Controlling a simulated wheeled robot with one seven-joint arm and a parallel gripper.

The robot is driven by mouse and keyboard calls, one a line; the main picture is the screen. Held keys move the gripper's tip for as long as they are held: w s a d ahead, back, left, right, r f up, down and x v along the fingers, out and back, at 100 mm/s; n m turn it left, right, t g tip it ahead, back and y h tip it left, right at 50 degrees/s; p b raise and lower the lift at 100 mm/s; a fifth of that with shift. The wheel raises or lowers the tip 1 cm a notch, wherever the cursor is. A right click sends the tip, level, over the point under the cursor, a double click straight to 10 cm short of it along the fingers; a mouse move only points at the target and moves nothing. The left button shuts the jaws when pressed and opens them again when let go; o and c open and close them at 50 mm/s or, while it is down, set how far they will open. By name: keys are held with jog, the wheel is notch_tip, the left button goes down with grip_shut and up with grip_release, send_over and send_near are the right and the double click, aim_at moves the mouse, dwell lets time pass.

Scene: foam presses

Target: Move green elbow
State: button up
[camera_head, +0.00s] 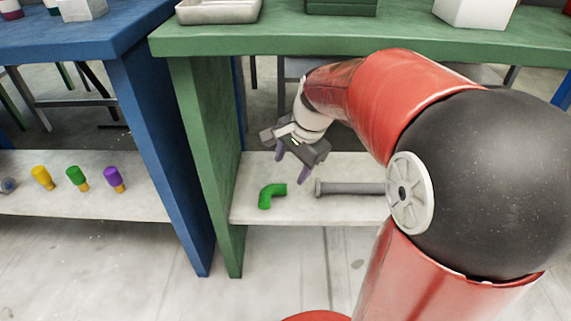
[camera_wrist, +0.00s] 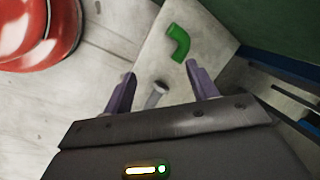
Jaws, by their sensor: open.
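The green elbow (camera_head: 270,195) is a short bent pipe lying on the pale lower shelf (camera_head: 262,214) of the green bench. It also shows in the wrist view (camera_wrist: 178,42), beyond the fingertips and a little to the right of their middle. My gripper (camera_head: 291,167) is open, with its purple fingers pointing down. It is above and slightly to the right of the elbow in the head view, apart from it. In the wrist view my gripper (camera_wrist: 162,80) has nothing between its fingers that it touches.
A grey bolt-like rod (camera_head: 350,188) lies on the same shelf, right of the elbow. The green bench top (camera_head: 400,40) overhangs the shelf, and its side panel (camera_head: 207,150) stands at the left. Yellow, green and purple capped items sit on the blue bench's shelf (camera_head: 130,208).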

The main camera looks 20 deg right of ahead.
aim_at(284, 185)
jog(key=w+d+f+m+y, duration=0.1)
jog(key=w+d+f+m, duration=0.1)
jog(key=w+f+m, duration=0.2)
jog(key=w+d+f+m+g+y+b, duration=0.1)
jog(key=w+d+f+m, duration=0.1)
jog(key=w+f+m, duration=0.3)
notch_tip(284, 185, down, 3)
jog(key=shift+w+d+f+b, duration=0.2)
jog(key=shift+w+d+b, duration=0.1)
jog(key=shift+w, duration=0.65)
jog(key=shift+a, duration=0.1)
jog(key=b+x, duration=0.1)
jog(key=x, duration=0.6)
jog(key=shift+s+a+f+b, duration=0.1)
jog(key=shift+a+f+b, duration=0.1)
jog(key=shift+f+b, duration=0.2)
jog(key=shift+r, duration=0.1)
jog(key=c, duration=1.2)
